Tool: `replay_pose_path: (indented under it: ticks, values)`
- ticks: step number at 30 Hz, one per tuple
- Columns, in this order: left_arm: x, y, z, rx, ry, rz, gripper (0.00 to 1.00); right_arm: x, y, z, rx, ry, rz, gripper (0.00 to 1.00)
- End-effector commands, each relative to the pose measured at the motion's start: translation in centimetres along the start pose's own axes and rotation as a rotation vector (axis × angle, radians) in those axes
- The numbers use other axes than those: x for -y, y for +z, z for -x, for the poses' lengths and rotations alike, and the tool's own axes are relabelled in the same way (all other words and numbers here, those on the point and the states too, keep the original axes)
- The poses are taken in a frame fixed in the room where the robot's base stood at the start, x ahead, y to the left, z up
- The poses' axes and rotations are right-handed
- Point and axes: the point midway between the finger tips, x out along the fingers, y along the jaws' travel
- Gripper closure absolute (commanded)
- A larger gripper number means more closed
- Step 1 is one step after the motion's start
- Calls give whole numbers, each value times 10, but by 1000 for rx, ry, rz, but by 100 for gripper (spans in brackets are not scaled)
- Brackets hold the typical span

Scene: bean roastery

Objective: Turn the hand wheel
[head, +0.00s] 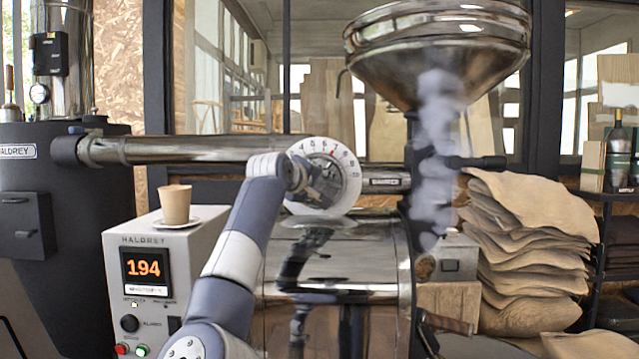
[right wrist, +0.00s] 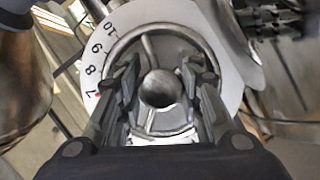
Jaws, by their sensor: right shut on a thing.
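The hand wheel is a grey metal wheel with spokes and a round hub (right wrist: 160,88), set in front of a white numbered dial (head: 350,182). In the right wrist view the dial (right wrist: 243,70) shows the numbers 7 to 10, with a red mark near the 7. My right gripper (right wrist: 160,80) is shut on the hand wheel, one finger on each side of the hub. In the head view my right gripper (head: 320,182) covers much of the wheel. My left gripper is not in view.
A steel pipe (head: 200,149) runs left of the dial. A control box (head: 190,250) reading 194 carries a paper cup (head: 175,204) on a saucer. A steel hopper (head: 440,60) with grey smoke below it and stacked sacks (head: 530,230) stand to the right.

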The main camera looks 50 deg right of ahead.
Motion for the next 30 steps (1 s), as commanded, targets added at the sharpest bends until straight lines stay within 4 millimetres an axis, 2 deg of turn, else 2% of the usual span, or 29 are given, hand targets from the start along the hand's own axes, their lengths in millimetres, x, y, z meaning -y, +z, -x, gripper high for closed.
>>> replay_pose_path:
  ticks: [18,19,21,30]
  values:
    - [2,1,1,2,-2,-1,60,-2,-1,0,-5,-12,-41,100]
    - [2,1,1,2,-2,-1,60,-2,-1,0,-5,-12,-41,62]
    - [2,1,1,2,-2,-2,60,-2,-1,0,-5,-12,-40,46]
    - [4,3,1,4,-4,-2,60,-1,0,0,-2,-14,-39,46]
